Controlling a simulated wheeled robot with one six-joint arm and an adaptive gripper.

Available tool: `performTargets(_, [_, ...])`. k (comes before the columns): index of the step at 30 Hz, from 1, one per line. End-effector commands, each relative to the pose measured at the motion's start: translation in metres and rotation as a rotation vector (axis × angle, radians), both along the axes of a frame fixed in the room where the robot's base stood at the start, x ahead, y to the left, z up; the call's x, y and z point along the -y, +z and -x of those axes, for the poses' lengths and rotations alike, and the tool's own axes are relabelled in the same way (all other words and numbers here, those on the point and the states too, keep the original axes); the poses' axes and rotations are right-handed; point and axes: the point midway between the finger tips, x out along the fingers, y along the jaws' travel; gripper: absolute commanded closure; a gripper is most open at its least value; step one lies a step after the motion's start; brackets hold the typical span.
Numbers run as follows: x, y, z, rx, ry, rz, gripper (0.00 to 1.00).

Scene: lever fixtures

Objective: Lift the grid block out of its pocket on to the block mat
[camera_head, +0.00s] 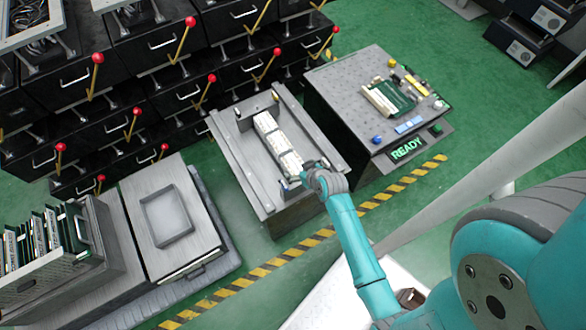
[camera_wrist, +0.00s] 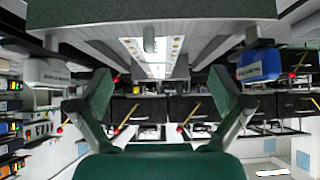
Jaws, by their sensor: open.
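A white segmented strip (camera_head: 277,142) lies in the long recess of a grey bench (camera_head: 232,160). I cannot single out the grid block or its pocket for certain; the strip may hold it. A pale flat frame with a raised rim (camera_head: 146,217) lies on the bench at left; whether it is the block mat is not clear. My gripper (camera_head: 314,183) is at the near right end of the grey bench, beside the strip's near end. In the wrist view its two fingers (camera_wrist: 161,86) stand wide apart with nothing between them. A pale dotted strip (camera_wrist: 153,68) shows beyond them.
A grey table (camera_head: 340,84) at right carries a green board (camera_head: 390,98), a blue knob (camera_head: 376,140) and a lit READY sign (camera_head: 407,148). Black drawers with red-knobbed levers (camera_head: 98,57) stand behind. A rack of boards (camera_head: 50,240) is at left. Striped tape crosses the green floor.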

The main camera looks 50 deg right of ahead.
Motion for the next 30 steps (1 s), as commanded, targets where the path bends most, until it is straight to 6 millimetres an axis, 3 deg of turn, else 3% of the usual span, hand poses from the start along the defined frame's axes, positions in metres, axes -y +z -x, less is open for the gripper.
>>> performTargets(18, [0.02,-0.043,-0.043,0.0,0.001,0.001,0.0])
performTargets(28, [0.021,-0.049,-0.048,0.001,0.0,0.0,0.0])
performTargets(29, [0.021,-0.049,-0.048,0.001,0.0,0.0,0.03])
performTargets(30, [0.021,-0.049,-0.048,0.001,0.0,0.0,0.12])
